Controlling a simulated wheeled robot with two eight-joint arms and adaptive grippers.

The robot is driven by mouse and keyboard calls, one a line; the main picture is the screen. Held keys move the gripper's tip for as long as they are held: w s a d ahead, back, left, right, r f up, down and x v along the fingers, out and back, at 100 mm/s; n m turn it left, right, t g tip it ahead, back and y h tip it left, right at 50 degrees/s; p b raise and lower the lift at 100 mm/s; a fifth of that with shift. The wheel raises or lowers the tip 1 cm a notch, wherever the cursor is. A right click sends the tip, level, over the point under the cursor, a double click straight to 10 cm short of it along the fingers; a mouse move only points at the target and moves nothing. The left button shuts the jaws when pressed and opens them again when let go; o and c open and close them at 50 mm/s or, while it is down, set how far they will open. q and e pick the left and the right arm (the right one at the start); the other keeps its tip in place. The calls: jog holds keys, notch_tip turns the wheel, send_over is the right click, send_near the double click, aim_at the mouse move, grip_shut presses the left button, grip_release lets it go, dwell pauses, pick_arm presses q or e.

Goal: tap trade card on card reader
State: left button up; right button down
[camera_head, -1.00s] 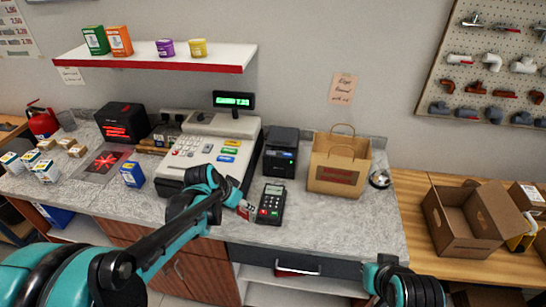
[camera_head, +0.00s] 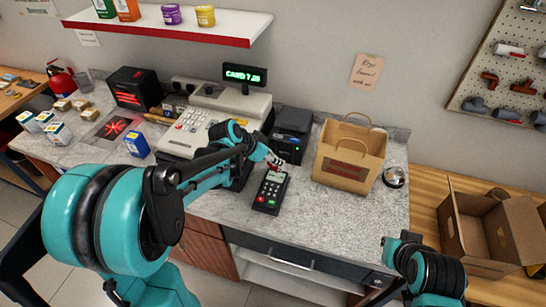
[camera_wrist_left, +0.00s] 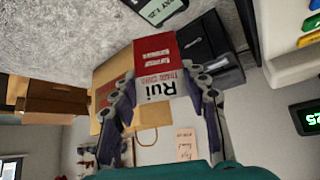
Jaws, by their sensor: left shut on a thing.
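The card reader (camera_head: 270,192), a dark keypad terminal with a pale screen, lies on the grey counter. Its screen end also shows at the top of the left wrist view (camera_wrist_left: 157,10). My left gripper (camera_wrist_left: 165,85) is shut on the trade card (camera_wrist_left: 158,62), a red and white card lettered "Rui". In the head view, the card (camera_head: 274,162) is small and close to the reader's screen end; I cannot tell whether they touch. My right arm's end (camera_head: 408,252) is at lower right, away from the reader; its fingers are not clear.
A cash register (camera_head: 193,135) and a dark printer-like box (camera_head: 291,132) stand behind the reader. A paper bag (camera_head: 348,160) and a bell (camera_head: 395,177) are to its right. The counter in front of the bag is clear.

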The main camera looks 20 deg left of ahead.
pick_arm(q)
jog(key=b, duration=0.4)
send_over(276, 177)
notch_tip(276, 177, down, 6)
jog(key=shift+w+a+r, duration=0.1)
jog(key=shift+a, duration=0.05)
jog(key=shift+f+b, duration=0.6)
jog(key=shift+f, duration=0.1)
jog(key=shift+f+b, duration=0.6)
jog(key=shift+f, duration=0.1)
jog(key=shift+r, duration=0.15)
jog(key=shift+r+p, duration=0.75)
jog(key=shift+r, duration=0.15)
